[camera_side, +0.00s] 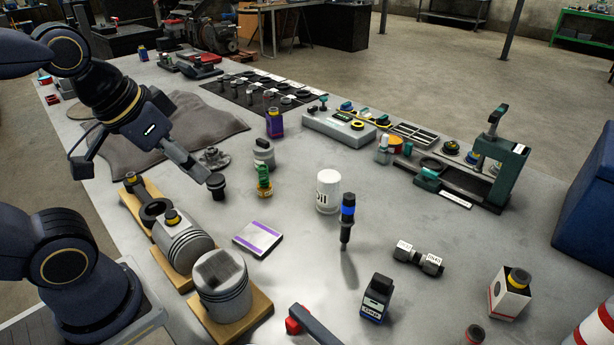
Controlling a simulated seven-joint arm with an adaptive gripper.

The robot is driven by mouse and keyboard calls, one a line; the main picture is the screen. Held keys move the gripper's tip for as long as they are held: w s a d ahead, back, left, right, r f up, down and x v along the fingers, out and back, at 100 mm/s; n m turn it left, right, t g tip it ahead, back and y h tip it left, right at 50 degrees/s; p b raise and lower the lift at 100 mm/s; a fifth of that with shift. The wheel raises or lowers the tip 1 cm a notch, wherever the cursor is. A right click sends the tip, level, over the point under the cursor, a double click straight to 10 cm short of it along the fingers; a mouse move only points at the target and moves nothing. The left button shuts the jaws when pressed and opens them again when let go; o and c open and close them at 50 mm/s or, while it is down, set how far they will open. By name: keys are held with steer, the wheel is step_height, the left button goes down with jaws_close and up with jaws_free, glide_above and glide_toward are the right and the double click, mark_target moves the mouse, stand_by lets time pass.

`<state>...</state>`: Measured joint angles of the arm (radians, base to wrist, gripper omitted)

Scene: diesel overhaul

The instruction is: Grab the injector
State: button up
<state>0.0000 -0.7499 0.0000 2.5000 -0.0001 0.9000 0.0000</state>
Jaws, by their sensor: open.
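The likely injector (347,215) is a slim upright part with a black top, a blue band and a narrow dark tip. My gripper (140,178) is at the left, above the table by the grey cloth and the pistons. Its two fingers are spread wide with nothing between them. It is well to the left of the injector and apart from it.
Pistons (222,285) on wooden blocks stand at the front left. A dark bottle (376,298) and a black double-ended part (418,260) are nearer right. A green press (497,165) stands farther right.

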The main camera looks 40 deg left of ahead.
steer(key=w+d+r+m, duration=0.1)
steer(key=w+r, duration=0.4)
steer(key=m+g+h, duration=0.1)
steer(key=m+h, duration=0.1)
steer(key=m, duration=0.1)
glide_above(347, 197)
steer(key=s+a, duration=0.2)
steer(key=s, duration=0.3)
step_height(347, 197, down, 3)
steer(key=x, duration=0.7)
steer(key=s+x, duration=0.1)
steer(key=x, duration=0.3)
steer(key=shift+w+a+f, duration=0.1)
steer(key=shift+a+f, duration=0.05)
steer(key=shift+f, duration=0.15)
steer(key=x, duration=0.6)
steer(key=shift+a, duration=0.2)
jaws_close()
